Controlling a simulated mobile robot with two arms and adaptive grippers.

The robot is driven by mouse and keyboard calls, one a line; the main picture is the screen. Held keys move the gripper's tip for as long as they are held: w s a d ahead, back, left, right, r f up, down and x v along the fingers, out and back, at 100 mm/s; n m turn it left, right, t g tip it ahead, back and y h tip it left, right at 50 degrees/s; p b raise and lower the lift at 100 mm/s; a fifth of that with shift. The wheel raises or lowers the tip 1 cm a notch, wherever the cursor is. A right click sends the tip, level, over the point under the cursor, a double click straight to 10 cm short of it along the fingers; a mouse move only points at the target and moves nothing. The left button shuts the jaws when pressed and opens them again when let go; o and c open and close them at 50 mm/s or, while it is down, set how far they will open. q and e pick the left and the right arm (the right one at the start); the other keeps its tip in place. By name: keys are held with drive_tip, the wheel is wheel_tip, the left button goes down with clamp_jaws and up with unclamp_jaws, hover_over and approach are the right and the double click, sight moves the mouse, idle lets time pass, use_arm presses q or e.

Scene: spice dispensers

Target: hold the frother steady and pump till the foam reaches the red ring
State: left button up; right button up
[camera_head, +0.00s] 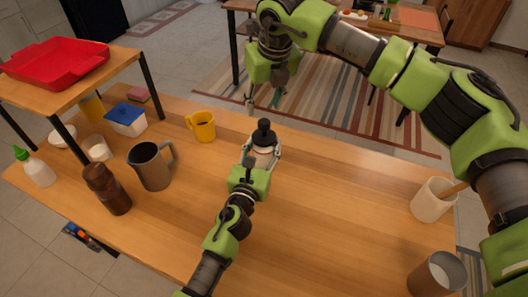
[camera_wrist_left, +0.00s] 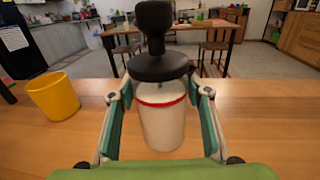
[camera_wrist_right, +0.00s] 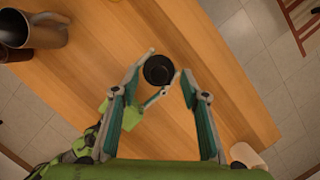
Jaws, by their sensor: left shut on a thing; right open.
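The frother (camera_head: 264,156) stands upright on the wooden table, with a black lid and a black plunger knob (camera_head: 264,126). In the left wrist view it has a cream body (camera_wrist_left: 162,127) with a red ring (camera_wrist_left: 161,103) just under the lid. I cannot tell a foam level. My left gripper (camera_head: 262,160) is shut around the body, one finger on each side. My right gripper (camera_head: 263,100) is open and empty, above and behind the frother. In the right wrist view the black knob (camera_wrist_right: 158,70) shows beyond its fingertips, apart from them.
A yellow mug (camera_head: 203,128), grey pitcher (camera_head: 151,168) and brown bottle (camera_head: 105,190) stand on the left. A cream crock (camera_head: 430,202) and a metal cup (camera_head: 437,278) stand on the right. A raised shelf holds a red tray (camera_head: 55,62).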

drive_tip(key=v, duration=1.2)
drive_tip(key=shift+d, duration=0.1)
use_arm(q)
drive_tip(key=o, duration=1.4)
drive_tip(key=v, duration=1.2)
